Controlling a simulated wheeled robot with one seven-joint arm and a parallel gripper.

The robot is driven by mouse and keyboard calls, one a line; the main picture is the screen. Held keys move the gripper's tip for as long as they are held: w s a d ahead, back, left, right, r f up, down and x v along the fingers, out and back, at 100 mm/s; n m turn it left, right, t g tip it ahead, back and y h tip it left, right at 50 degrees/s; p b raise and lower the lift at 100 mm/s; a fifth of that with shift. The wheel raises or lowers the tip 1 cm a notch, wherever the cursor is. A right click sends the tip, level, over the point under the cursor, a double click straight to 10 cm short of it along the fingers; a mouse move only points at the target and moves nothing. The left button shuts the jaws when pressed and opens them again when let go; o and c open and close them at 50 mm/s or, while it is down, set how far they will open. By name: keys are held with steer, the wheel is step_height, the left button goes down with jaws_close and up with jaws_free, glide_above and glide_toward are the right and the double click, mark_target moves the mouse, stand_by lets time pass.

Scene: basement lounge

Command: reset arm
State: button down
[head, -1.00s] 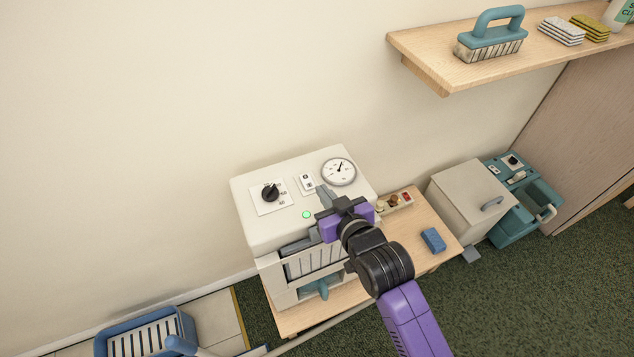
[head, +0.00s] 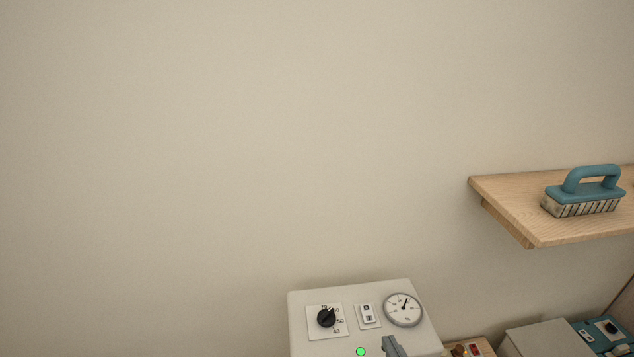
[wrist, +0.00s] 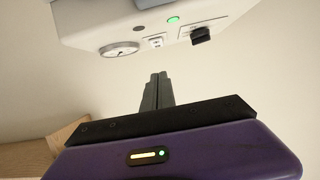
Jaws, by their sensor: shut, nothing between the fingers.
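My gripper shows in the wrist view (wrist: 157,92) with its two grey fingers together, shut and empty. In the head view only a grey finger part of it (head: 393,347) shows at the bottom edge, in front of the white machine (head: 300,312). The machine has a black knob (head: 326,317), a small switch (head: 368,314), a round gauge (head: 403,309) and a lit green lamp (head: 361,351). In the wrist view the machine (wrist: 85,18) is across the top, with a visible gap from the fingertips. The rest of my arm is out of the head view.
A wooden shelf (head: 505,204) with a teal-handled brush (head: 585,196) juts from the wall at right. A beige box (head: 540,340) and a teal unit (head: 604,332) are at lower right. The wall (head: 200,150) at left and centre is bare.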

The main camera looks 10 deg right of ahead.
steer(key=s+r+t, duration=0.3)
steer(key=s+r, duration=0.1)
steer(key=r, duration=0.2)
steer(key=s+g+b, duration=0.1)
steer(key=s+g, duration=0.1)
steer(key=s, duration=2.7)
steer(key=shift+d+b, duration=0.15)
steer(key=shift+b, duration=0.15)
